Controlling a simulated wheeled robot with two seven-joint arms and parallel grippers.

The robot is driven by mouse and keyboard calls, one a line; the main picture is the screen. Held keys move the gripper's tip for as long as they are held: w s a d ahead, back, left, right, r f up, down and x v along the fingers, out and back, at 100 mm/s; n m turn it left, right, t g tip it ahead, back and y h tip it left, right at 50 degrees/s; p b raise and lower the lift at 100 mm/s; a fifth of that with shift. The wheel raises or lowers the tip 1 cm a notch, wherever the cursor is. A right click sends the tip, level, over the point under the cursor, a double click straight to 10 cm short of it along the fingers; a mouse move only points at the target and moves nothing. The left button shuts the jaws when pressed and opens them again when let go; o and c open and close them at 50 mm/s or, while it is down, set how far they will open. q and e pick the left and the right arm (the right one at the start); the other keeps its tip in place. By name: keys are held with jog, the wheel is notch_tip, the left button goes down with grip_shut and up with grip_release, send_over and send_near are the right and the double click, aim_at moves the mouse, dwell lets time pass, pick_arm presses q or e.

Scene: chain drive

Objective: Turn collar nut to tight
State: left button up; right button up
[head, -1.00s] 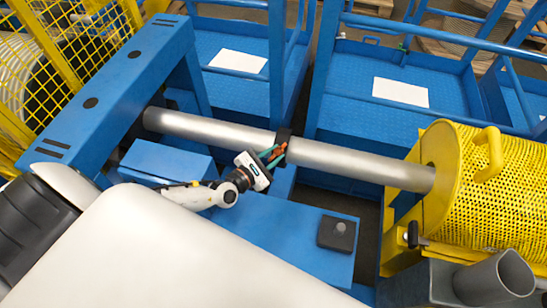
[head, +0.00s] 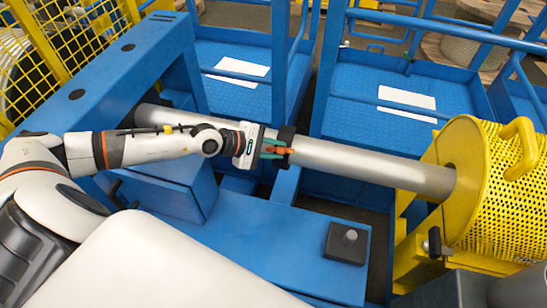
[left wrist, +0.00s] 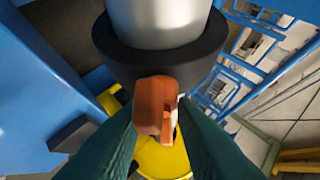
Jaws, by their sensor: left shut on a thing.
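The collar nut is a black ring (head: 286,134) around a long silver shaft (head: 375,168). An orange lug (head: 284,151) sticks out from its near side. My left gripper (head: 276,150) comes in from the left, and its teal fingers are shut on the lug. In the left wrist view, the orange lug (left wrist: 155,106) sits between the fingertips (left wrist: 157,115), just below the thick black ring (left wrist: 160,62). The fingers cover part of the lug. No tightness mark on the nut can be made out. My right gripper is not in view.
A yellow mesh guard (head: 505,190) stands at the shaft's right end. A blue beam (head: 110,75) crosses near its left end. Blue platforms with rails (head: 385,95) lie behind. A blue bench (head: 270,245) with a dark knobbed block (head: 346,243) lies in front.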

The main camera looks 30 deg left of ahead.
pick_arm(q)
jog(key=shift+w+d+r+m+g+b, duration=0.15)
jog(key=shift+m+g+b, duration=0.35)
jog(key=shift+m+b, duration=0.35)
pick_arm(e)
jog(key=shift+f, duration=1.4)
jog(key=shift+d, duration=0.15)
pick_arm(q)
jog(key=o, duration=0.8)
jog(key=shift+c, duration=0.2)
jog(key=shift+d, duration=0.15)
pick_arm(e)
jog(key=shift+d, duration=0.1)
